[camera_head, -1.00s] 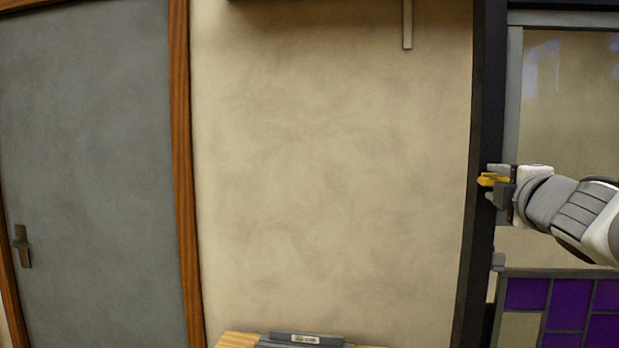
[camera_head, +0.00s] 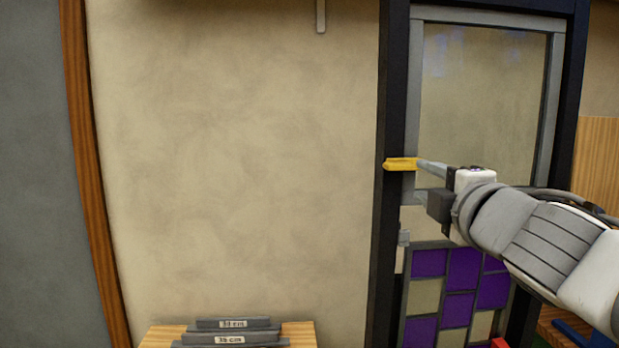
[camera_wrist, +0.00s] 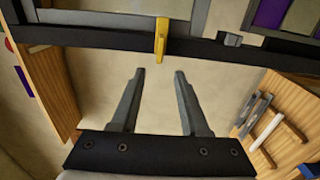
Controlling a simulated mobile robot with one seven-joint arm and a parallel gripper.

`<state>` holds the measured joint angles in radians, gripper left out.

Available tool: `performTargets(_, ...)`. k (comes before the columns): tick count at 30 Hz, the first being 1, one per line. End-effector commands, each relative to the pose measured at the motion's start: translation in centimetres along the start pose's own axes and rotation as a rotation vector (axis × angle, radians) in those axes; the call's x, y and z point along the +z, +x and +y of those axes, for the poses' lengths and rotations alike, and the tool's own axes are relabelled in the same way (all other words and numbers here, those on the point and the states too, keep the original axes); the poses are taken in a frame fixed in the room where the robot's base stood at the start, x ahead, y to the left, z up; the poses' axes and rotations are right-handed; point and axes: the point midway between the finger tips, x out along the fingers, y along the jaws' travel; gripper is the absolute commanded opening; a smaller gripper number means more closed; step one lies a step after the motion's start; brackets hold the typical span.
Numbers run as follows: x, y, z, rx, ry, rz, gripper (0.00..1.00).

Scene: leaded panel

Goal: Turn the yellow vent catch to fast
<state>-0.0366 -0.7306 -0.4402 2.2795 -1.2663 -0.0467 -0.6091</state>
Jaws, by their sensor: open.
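The yellow vent catch (camera_head: 400,164) lies level across the dark post and the grey edge of the vent frame (camera_head: 414,95) in the head view. In the wrist view the catch (camera_wrist: 160,38) spans the joint between the dark bar and the grey frame, just beyond my fingertips. My gripper (camera_head: 418,182) is open, its fingers pointing towards the post. In the wrist view my gripper (camera_wrist: 159,75) shows two parted fingers with nothing between them. The catch lines up with the gap but is outside it. I see no mark for fast.
Purple and clear panes (camera_head: 463,270) sit below the vent. A small grey fitting (camera_head: 403,238) is on the post under the catch. Grey labelled bars (camera_head: 232,325) lie on a wooden surface at the bottom. The plain wall (camera_head: 240,150) left of the post is clear.

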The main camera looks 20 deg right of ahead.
Motion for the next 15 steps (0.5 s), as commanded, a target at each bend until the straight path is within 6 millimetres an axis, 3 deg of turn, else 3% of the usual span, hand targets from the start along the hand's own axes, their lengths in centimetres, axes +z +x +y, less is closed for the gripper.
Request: performTargets(15, 0.0, -5.5, 0.3, 0.002, 0.001, 0.001, 0.45)
